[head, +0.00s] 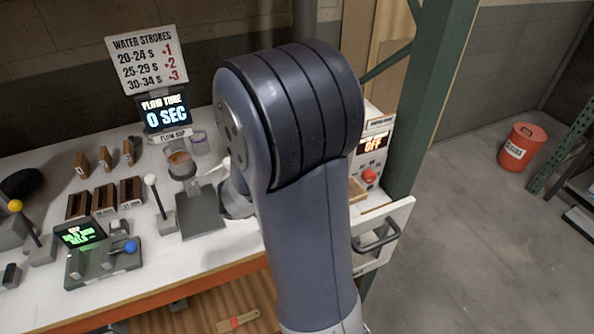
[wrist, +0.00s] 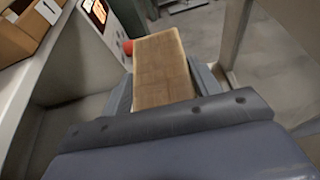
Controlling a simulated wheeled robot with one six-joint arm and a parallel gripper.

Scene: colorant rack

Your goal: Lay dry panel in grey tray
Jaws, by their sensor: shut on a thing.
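A light wooden panel (wrist: 158,58) is held between the two grey fingers of my gripper (wrist: 163,82) in the wrist view. The fingers press on its two long sides, and it sticks out beyond the fingertips. Whether it is dry cannot be told. A flat dark grey tray (head: 200,212) lies on the white bench in the head view, left of my arm, and looks empty. My arm hides the gripper in the head view. A tan piece (head: 357,190) shows just right of the arm; I cannot tell whether it is the held panel.
A control box (head: 373,143) reading OFF, with a red button (head: 369,176), stands right of my arm. Cups (head: 181,164), a white-knobbed lever (head: 159,205) and dark wooden blocks (head: 105,198) crowd the bench. A drawer-like front with a handle (head: 376,236) is at the right end.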

